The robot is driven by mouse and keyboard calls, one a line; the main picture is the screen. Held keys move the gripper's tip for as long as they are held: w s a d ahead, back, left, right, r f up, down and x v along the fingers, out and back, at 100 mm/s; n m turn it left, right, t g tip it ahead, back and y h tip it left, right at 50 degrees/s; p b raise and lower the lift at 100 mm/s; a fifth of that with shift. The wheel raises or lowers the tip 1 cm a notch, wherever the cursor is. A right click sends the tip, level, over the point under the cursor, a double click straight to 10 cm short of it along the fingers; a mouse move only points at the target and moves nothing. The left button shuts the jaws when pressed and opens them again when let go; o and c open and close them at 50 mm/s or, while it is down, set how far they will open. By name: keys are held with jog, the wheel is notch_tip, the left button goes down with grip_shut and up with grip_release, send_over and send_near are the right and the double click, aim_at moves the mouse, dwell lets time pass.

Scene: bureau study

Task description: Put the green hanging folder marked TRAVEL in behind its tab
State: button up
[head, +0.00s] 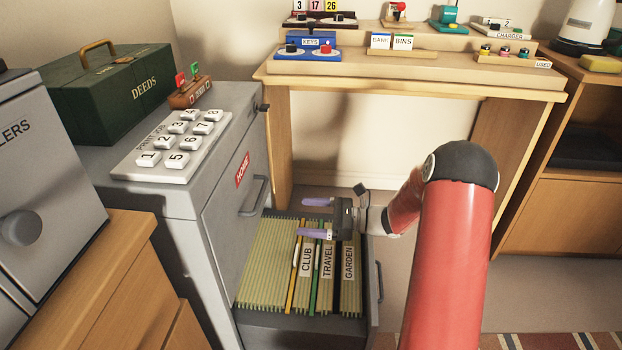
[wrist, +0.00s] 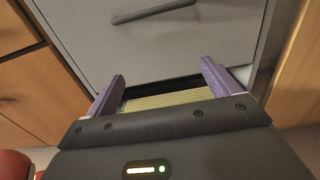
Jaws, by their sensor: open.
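The open drawer (head: 292,322) holds pale yellow-green files with upright tabs reading CLUB (head: 306,260), TRAVEL (head: 327,262) and GARDEN (head: 348,263). A green folder edge (head: 315,280) stands in the row between the CLUB and TRAVEL tabs; any marking on it is unreadable. My gripper (head: 316,217), with purple fingers, is open over the far part of the drawer, apart from the tabs. In the wrist view, my open gripper (wrist: 162,70) has nothing between its fingers; pale files (wrist: 165,99) show beyond. Exact height above the files cannot be told.
A yellow folder edge (head: 293,280) stands left of CLUB. A dark gap lies between TRAVEL and GARDEN. The grey cabinet (head: 215,225) with its HOME drawer borders the left. A wooden desk (head: 420,85) stands behind. The drawer handle (head: 379,282) sticks out right.

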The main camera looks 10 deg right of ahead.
notch_tip(320, 180, up, 12)
jog(key=p, duration=0.1)
jog(key=shift+r, duration=0.2)
